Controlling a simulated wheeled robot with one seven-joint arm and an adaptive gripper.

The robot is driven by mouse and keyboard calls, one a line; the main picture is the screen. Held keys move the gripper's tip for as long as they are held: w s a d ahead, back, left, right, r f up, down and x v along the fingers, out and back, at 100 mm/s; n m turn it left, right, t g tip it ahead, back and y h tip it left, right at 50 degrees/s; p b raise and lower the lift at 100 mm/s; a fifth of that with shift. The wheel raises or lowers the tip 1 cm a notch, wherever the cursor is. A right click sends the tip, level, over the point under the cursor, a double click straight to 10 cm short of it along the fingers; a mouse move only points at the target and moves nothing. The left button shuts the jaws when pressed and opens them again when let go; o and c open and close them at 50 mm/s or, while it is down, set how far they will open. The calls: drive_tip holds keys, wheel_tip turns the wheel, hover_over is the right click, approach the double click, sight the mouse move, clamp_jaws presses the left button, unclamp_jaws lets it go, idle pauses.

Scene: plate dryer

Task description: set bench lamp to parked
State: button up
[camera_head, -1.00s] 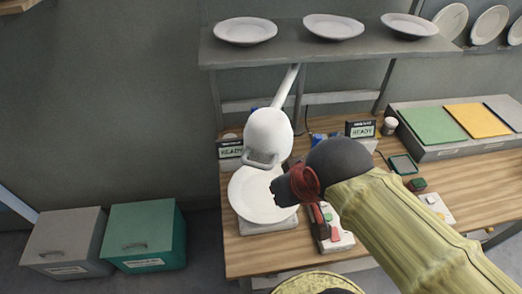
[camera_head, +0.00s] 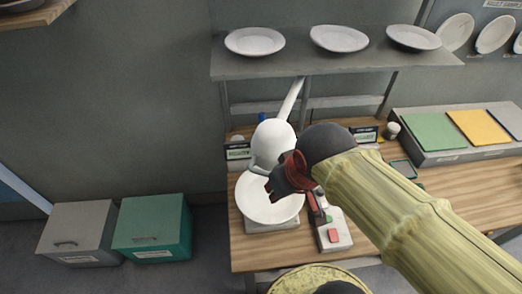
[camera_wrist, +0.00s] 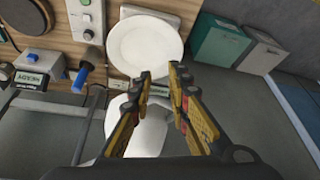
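The bench lamp has a rounded white head (camera_head: 273,138) with a loop handle at its lower front. It hangs on a white arm (camera_head: 291,98) under the shelf, above the left part of the bench. My gripper (camera_head: 270,188) is just right of and below the lamp head, over the white plate (camera_head: 268,212), and partly covers the handle's right side. In the wrist view my gripper (camera_wrist: 161,75) is open, with a clear gap between its fingers. The lamp head (camera_wrist: 150,135) shows behind and between the fingers. Whether a finger touches the handle cannot be told.
A grey shelf (camera_head: 330,65) with plates overhangs the bench (camera_head: 245,254). A control box with red and green buttons (camera_head: 335,235) stands right of the plate, below my arm. A grey bin (camera_head: 78,230) and green bin (camera_head: 152,228) stand on the floor at left.

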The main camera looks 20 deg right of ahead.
sight(260, 170)
drive_tip(key=w+r+n+g+p, duration=0.1)
drive_tip(key=w+r+n+p, duration=0.1)
drive_tip(key=p, duration=0.2)
drive_tip(key=w+a+r+n+g+p, duration=0.1)
drive_tip(key=w+r+n+p, duration=0.2)
drive_tip(key=p, duration=0.2)
drive_tip(key=w+a+r+n+g+p, duration=0.1)
drive_tip(key=w+r+n+g+p, duration=0.1)
drive_tip(key=p, duration=0.3)
drive_tip(key=shift+w+a+r+n, duration=0.15)
drive_tip(key=shift+w+r+n, duration=0.2)
drive_tip(key=shift+r, duration=0.15)
drive_tip(key=shift+r+n+h, duration=0.1)
drive_tip(key=shift+n+h, duration=0.15)
drive_tip(key=shift+h, duration=0.05)
drive_tip(key=shift+s+n, duration=0.25)
drive_tip(key=shift+n, duration=0.05)
drive_tip(key=shift+f, duration=0.2)
drive_tip(key=f+p, duration=0.1)
drive_tip(key=f, duration=0.6)
drive_tip(key=shift+w+f, duration=0.15)
drive_tip(key=shift+w, duration=0.05)
drive_tip(key=c, duration=0.3)
clamp_jaws()
